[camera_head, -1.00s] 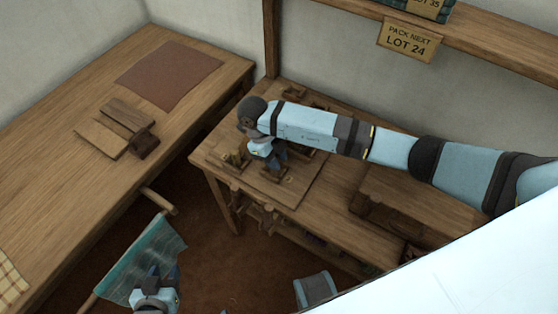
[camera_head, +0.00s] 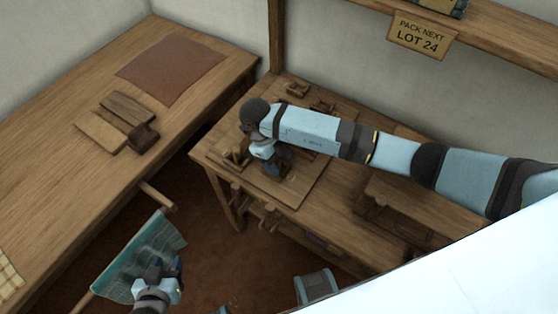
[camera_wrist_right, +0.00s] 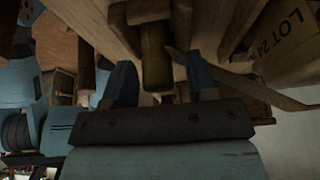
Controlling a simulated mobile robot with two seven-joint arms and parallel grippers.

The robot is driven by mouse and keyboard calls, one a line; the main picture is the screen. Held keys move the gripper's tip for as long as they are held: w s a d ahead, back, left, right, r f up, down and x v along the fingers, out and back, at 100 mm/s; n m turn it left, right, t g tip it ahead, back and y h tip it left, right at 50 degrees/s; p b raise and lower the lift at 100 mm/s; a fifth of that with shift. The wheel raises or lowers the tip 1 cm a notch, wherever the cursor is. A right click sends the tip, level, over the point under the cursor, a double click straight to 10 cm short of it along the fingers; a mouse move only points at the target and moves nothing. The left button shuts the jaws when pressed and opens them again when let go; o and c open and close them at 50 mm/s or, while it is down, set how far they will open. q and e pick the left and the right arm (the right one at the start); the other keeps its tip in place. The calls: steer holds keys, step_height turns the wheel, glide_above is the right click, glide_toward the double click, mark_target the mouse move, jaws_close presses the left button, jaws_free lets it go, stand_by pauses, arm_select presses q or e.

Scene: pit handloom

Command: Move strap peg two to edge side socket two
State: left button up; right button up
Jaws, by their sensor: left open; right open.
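My right gripper (camera_head: 278,166) is low over a wooden board (camera_head: 308,187) on the wooden bench, beside small wooden fittings. In the right wrist view its two blue fingers (camera_wrist_right: 163,84) are apart, with a round brown wooden peg (camera_wrist_right: 155,58) between them. The fingers do not appear closed on it. No label shows which peg this is, and edge side socket two cannot be told apart. My right arm hides part of the board. My left gripper (camera_head: 166,270) is open and empty, beside a teal cloth.
Small wooden fittings (camera_head: 236,156) stand on the board's left, with others (camera_head: 322,104) at the back. The teal cloth (camera_head: 142,258) hangs at lower left. Wooden blocks (camera_head: 128,107) lie on the left table. A larger wooden block (camera_head: 408,204) is right of the board.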

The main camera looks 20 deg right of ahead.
steer(key=v, duration=1.1)
steer(key=shift+r, duration=0.2)
steer(key=shift+f, duration=0.1)
